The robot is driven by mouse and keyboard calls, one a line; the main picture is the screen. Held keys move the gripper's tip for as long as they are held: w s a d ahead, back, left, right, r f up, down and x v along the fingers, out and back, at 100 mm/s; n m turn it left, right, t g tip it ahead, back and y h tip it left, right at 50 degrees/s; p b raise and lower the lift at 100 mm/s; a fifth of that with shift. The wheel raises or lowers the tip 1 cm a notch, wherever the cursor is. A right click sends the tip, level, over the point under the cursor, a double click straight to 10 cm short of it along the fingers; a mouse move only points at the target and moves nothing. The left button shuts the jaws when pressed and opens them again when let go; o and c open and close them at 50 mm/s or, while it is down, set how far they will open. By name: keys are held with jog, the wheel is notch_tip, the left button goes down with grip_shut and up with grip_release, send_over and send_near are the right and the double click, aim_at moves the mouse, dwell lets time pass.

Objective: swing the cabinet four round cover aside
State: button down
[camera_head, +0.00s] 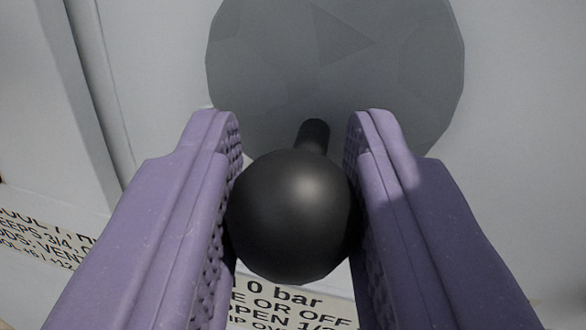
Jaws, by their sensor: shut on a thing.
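The round cover (335,65) is a flat grey disc on the pale cabinet face, at the top middle. Its top edge is cut off by the frame. A black ball knob (290,215) on a short black stem stands out from the lower part of the disc. My gripper (292,190) has two purple fingers with ridged pads, one on each side of the knob. It is shut on the knob, with both pads against it. What lies behind the disc is hidden.
The pale cabinet panel (510,120) surrounds the disc. A vertical groove (95,90) runs down it at the left. Printed label text (40,240) shows at the lower left, and more label text (290,305) below the knob is partly hidden by my fingers.

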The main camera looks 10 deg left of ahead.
aim_at(192, 31)
jog(key=a+m+b, duration=0.1)
jog(key=m+b, duration=0.1)
jog(key=b, duration=0.1)
jog(key=shift+a+f, duration=0.1)
jog(key=shift+a, duration=0.1)
jog(key=m+b, duration=0.1)
jog(key=b, duration=0.1)
jog(key=a+m+t+b, duration=0.1)
jog(key=m+b, duration=0.1)
jog(key=shift+a+r, duration=0.25)
jog(key=shift+r, duration=0.1)
jog(key=m+b, duration=0.1)
jog(key=a+r+m+b, duration=0.1)
jog(key=m, duration=0.1)
jog(key=shift+s+a+t+h+b, duration=0.1)
jog(key=shift+a+t+h+b, duration=0.05)
jog(key=shift+t+h+b, duration=0.2)
notch_tip(192, 31, up, 6)
jog(key=a+m+h+b, duration=0.2)
jog(key=m+b, duration=0.3)
jog(key=m, duration=0.7)
jog(key=shift+t+h, duration=0.45)
jog(key=shift+h, duration=0.1)
